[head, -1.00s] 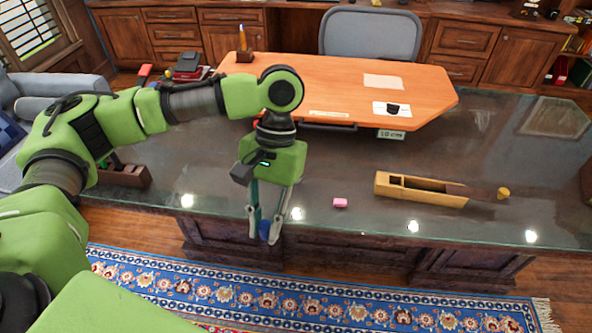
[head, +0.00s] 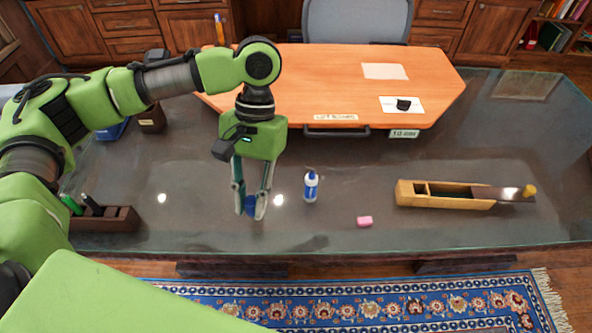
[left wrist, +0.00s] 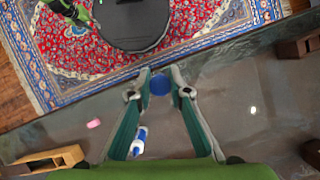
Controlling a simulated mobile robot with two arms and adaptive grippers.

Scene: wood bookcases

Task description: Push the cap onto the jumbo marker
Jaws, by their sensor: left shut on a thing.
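The blue cap (head: 250,203) is between the fingertips of my left gripper (head: 250,208), which is shut on it. In the left wrist view the cap (left wrist: 160,85) shows as a blue disc between the fingertips. The jumbo marker (head: 311,187), white and blue, stands on the glass desk top to the right of the left gripper, apart from it. It also shows in the left wrist view (left wrist: 139,141), beside the left finger. A green part of my body at the top left of that view may be my right gripper; its fingers are not clear.
A pink eraser (head: 365,222) and a wooden pencil box (head: 445,195) with an open slid lid lie to the right. A dark wooden tray (head: 108,219) with markers is at the left. Clear glass surrounds the marker.

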